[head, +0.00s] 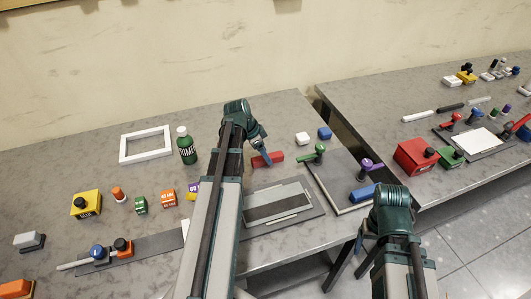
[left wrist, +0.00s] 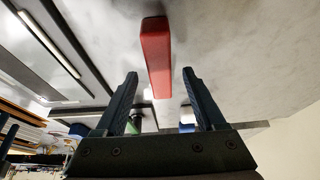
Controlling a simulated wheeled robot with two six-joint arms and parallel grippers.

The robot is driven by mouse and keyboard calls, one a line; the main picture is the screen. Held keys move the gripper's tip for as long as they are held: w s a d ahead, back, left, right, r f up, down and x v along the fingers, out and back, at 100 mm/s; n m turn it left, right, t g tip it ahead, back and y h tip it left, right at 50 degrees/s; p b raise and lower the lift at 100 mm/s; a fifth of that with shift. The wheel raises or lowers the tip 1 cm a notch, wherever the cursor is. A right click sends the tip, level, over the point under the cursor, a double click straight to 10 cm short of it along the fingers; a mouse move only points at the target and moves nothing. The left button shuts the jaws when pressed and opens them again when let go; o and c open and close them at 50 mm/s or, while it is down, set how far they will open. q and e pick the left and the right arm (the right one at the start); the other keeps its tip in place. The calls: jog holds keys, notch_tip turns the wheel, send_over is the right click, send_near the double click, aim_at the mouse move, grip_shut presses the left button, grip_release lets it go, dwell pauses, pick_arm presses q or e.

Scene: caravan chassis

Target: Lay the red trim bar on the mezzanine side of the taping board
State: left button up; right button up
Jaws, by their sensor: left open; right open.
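The red trim bar (head: 268,159) lies on the grey table just beyond a flat grey board with a dark panel and pale strips (head: 315,210), which looks like the taping board. No marking shows which of its sides is the mezzanine side. My left gripper (head: 263,154) is over the bar, partly hidden by its own wrist. In the left wrist view, its two fingers (left wrist: 165,95) are open and empty, with the red bar (left wrist: 156,55) ahead of them, apart from both. My right gripper (head: 361,238) is open at the table's front edge, mostly hidden by its arm.
Right of the board, another board (head: 348,208) carries green and purple knobbed pieces and a blue block (head: 363,194). White and blue blocks stand behind. A gap separates the second table.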

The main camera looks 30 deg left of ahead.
pick_arm(q)
jog(key=p+v, duration=1.1)
jog(key=v, duration=0.2)
jog(key=s+d+f+n+g+y+b, duration=0.1)
jog(key=s+d, duration=0.3)
jog(key=d, duration=0.7)
jog(key=s+d+f+n+g+y+b, duration=0.1)
jog(key=s+d, duration=0.3)
jog(key=d, duration=0.8)
jog(key=s+d+f+n+g+y+b, duration=0.1)
jog(key=s+d+f+n+y, duration=0.1)
jog(key=d, duration=0.9)
jog(key=shift+s+d+f+g, duration=0.2)
jog(key=shift+s+f+g, duration=0.1)
jog(key=shift+s+f, duration=0.6)
jog(key=shift+s+r, duration=0.15)
